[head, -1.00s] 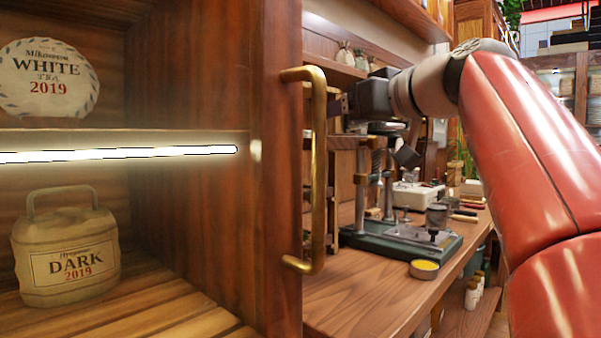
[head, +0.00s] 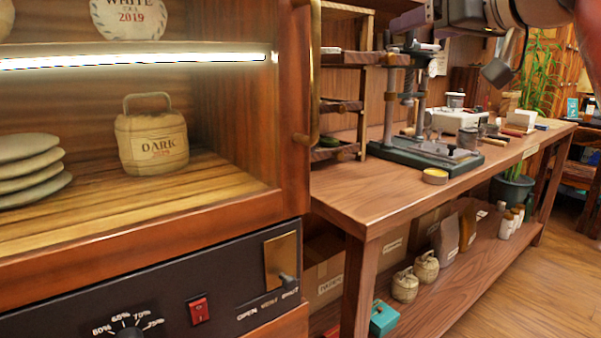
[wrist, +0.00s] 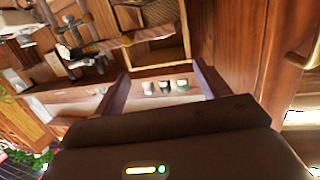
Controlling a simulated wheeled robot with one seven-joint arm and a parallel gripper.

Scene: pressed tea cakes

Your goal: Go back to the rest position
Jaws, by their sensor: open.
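My gripper shows in the wrist view (wrist: 163,88) with its two fingers spread apart and nothing between them. The handle also shows at the right edge of the wrist view (wrist: 303,55).
A DARK tea bundle (head: 152,140) and stacked cakes (head: 30,165) stand inside the cabinet. The floor at right (head: 530,290) is clear.

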